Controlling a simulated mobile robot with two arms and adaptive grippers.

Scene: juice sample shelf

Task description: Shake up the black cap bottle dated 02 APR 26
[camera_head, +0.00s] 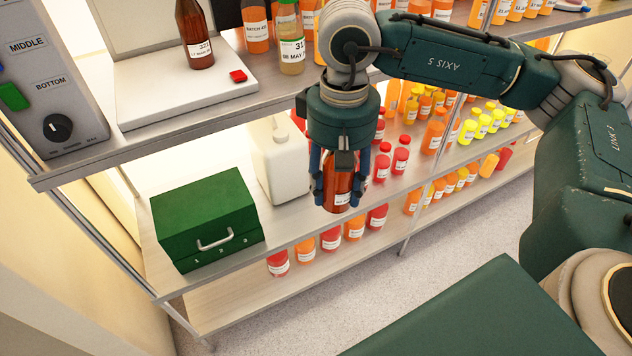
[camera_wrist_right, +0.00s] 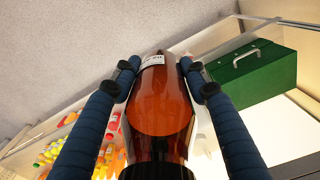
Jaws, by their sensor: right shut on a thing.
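My right gripper (camera_head: 341,184) points down in front of the shelf and is shut on a brown bottle (camera_head: 339,191). In the right wrist view the same bottle (camera_wrist_right: 160,105) sits between both fingers, with a black cap (camera_wrist_right: 156,172) at its near end and a white label partly seen at its far end. The label's date cannot be read. The bottle hangs clear of the shelf boards. My left gripper is not in view.
A green box (camera_head: 205,215) and a white jug (camera_head: 279,165) stand on the middle shelf behind the gripper. Several juice bottles fill the shelves to the right. A red button (camera_head: 238,76) is on a white device (camera_head: 160,92) above. Floor in front is clear.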

